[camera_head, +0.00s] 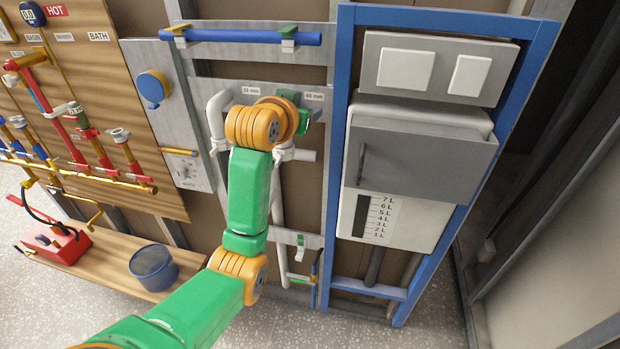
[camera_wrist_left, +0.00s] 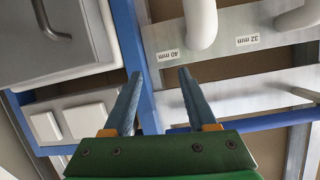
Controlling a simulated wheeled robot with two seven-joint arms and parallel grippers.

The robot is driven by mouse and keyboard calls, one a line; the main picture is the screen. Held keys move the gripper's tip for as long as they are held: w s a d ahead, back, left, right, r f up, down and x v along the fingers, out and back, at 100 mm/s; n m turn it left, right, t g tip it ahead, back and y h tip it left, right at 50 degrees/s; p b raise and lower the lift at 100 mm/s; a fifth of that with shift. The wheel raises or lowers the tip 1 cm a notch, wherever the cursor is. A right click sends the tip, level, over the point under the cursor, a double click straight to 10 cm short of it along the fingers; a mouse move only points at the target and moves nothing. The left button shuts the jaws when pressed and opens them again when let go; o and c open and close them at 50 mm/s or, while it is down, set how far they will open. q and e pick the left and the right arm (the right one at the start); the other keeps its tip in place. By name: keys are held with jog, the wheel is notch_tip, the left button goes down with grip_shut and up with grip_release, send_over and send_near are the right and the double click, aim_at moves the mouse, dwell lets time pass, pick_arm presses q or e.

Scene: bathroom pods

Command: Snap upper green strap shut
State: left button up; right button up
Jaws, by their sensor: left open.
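A blue pipe (camera_head: 240,37) lies along the upper metal rail. A green strap (camera_head: 289,31) with a white base is at the pipe's right end; whether it is shut is too small to tell. A yellow strap (camera_head: 180,31) is at the left end. The blue pipe (camera_wrist_left: 262,121) shows there too, with no green strap visible. My right gripper is not in view.
A blue frame (camera_head: 340,110) holding a grey-fronted cistern (camera_head: 420,165) stands right of my arm. White pipes (camera_head: 217,112) run beside and behind my wrist. Another green strap (camera_head: 300,240) is lower down.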

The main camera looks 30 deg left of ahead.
pick_arm(q)
notch_tip(320, 180, down, 15)
jog(key=w+d+g+b, duration=0.1)
jog(key=g, duration=0.1)
jog(key=shift+d+m+h+b, duration=0.35)
jog(key=shift+m+h, duration=0.05)
jog(key=shift+w, duration=0.1)
jog(key=s+d+f+m+g, duration=0.15)
jog(key=s+f, duration=0.35)
jog(key=f, duration=0.7)
jog(key=s+d+f+g+h, duration=0.1)
jog(key=s+f+g, duration=0.3)
jog(key=f, duration=0.7)
jog(key=s+d+f+g, duration=0.1)
jog(key=s+f, duration=0.5)
jog(key=f, duration=0.6)
jog(key=s+d+f+g, duration=0.1)
jog(key=s+f, duration=0.3)
jog(key=s, duration=0.7)
jog(key=s+d+f+g, duration=0.1)
jog(key=s+f, duration=0.4)
jog(key=s, duration=0.6)
jog(key=s+d+f+g+h, duration=0.1)
jog(key=s+f, duration=0.3)
jog(key=s, duration=0.7)
jog(key=shift+f+m+g, duration=0.35)
jog(key=shift+m+g, duration=0.1)
jog(key=shift+g, duration=0.3)
